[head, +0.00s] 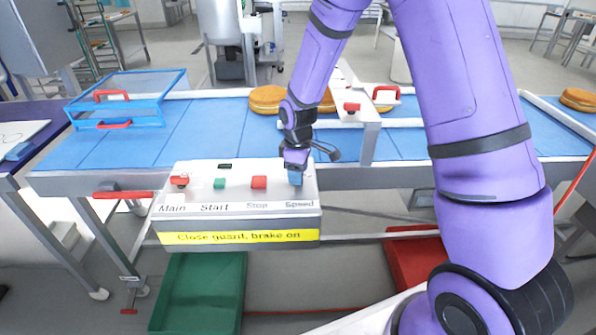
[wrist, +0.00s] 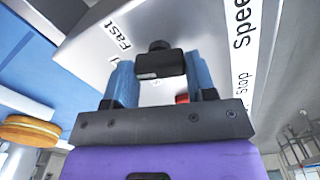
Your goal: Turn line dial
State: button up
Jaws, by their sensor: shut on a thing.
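The line dial is the black knob (wrist: 160,63) above the word Speed on the white control box (head: 185,207). My gripper (head: 295,180) reaches down onto the right end of the box, and its blue fingers hide the dial in the head view. In the wrist view my gripper (wrist: 160,72) has one blue finger on each side of the black knob and is shut on it. The word Fast is printed on the panel nearby.
The box also carries a red Main switch (head: 179,181), a green Start button (head: 219,183) and a red Stop button (head: 259,182). Behind it runs a blue belt (head: 210,130) with filled rounds (head: 267,99) and a blue guard frame (head: 130,86). A green crate (head: 200,290) stands below.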

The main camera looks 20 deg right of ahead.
jog(key=m, duration=0.4)
jog(key=shift+m, duration=2.2)
jog(key=o, duration=0.9)
jog(key=shift+o, duration=0.2)
jog(key=shift+r, duration=0.1)
notch_tip(320, 180, up, 11)
